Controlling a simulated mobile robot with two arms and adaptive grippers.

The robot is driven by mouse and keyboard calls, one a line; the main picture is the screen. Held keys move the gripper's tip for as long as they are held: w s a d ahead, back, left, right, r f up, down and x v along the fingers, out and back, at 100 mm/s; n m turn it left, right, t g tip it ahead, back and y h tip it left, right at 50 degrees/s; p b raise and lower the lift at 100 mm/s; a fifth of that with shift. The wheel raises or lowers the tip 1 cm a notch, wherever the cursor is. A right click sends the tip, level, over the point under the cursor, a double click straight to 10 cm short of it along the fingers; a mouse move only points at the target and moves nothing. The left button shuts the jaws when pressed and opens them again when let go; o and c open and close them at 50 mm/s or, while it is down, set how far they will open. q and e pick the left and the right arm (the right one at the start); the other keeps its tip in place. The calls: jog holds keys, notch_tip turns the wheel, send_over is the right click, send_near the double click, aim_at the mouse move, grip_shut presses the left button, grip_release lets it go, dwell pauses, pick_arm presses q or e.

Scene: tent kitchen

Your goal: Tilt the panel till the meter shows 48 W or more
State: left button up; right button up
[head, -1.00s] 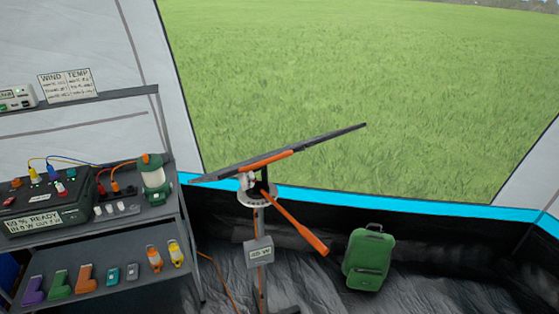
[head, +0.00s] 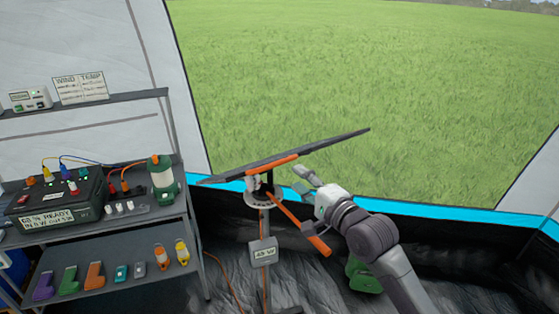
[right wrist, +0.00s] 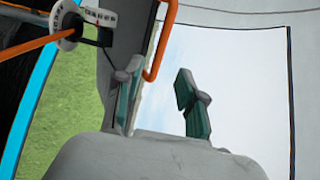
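The dark panel (head: 335,141) is seen nearly edge-on in the head view, its right end higher than its left. An orange bar (head: 272,162) runs along its near edge. It sits on a stand with a round pale dial (head: 263,199), from which an orange lever (head: 288,216) slopes down to the right. The meter (head: 263,251) hangs on the post; its digits are too small to read surely. My right gripper (head: 302,180) is open and empty, below the panel's right half and above the lever. The right wrist view shows its two fingers apart (right wrist: 162,97). My left gripper is out of view.
A shelf rack at left holds a black power box (head: 52,202), a lantern (head: 163,183) and several small items. A green backpack (head: 362,277) on the floor is partly hidden by my right arm. An orange cable (head: 228,272) runs to the stand. Grass lies beyond the opening.

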aim_at(281, 164)
jog(key=p+x, duration=0.1)
jog(key=x, duration=0.8)
jog(key=shift+w+a+p, duration=0.15)
jog(key=shift+w+p, duration=0.1)
jog(key=shift+p, duration=0.1)
grip_shut()
